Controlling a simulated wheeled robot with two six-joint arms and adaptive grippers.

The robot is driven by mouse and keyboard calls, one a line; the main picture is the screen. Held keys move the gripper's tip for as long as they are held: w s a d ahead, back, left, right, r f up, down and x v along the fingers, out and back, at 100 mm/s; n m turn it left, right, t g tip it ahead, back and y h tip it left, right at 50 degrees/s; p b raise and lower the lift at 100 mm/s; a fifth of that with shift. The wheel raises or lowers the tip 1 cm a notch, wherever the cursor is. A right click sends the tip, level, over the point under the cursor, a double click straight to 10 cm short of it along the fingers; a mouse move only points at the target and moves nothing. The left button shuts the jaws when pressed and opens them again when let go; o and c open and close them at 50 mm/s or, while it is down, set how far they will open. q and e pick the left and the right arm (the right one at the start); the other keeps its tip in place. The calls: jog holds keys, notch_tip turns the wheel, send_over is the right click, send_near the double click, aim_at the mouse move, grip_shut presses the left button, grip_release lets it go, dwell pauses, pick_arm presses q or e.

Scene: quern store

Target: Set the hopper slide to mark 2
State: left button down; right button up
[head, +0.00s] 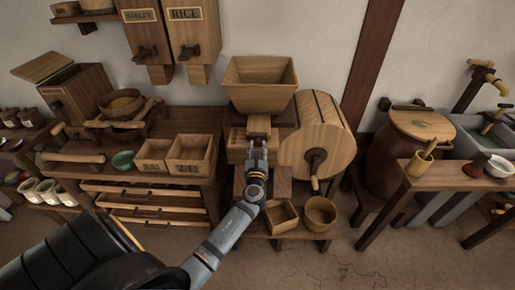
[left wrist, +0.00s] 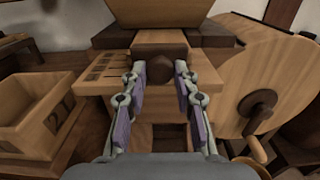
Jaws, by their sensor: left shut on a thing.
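The hopper (head: 260,97) is a wooden funnel box on top of the mill, and its lower edge shows in the left wrist view (left wrist: 160,12). Below it is the wooden hopper slide (left wrist: 160,38) with a dark round knob (left wrist: 160,62) on its front. My left gripper (head: 258,143) reaches the slide from the front. In the left wrist view its fingertips (left wrist: 160,72) lie on either side of the knob, shut on it. Dark mark lines (left wrist: 105,66) run on the board left of the knob; I cannot read which mark the slide is at. My right gripper is not in view.
A wooden wheel with a crank (head: 317,163) stands close on the right of the mill. Two open wooden boxes (head: 188,157) stand on the left bench. A square box (head: 282,217) and a round tub (head: 320,213) stand in front below.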

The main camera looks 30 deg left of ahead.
pick_arm(q)
jog(key=shift+v, duration=1.1)
jog(key=shift+d, duration=0.1)
jog(key=c, duration=1)
grip_release()
jog(key=shift+s+d, duration=0.1)
jog(key=shift+s, duration=0.1)
jog(key=v, duration=0.7)
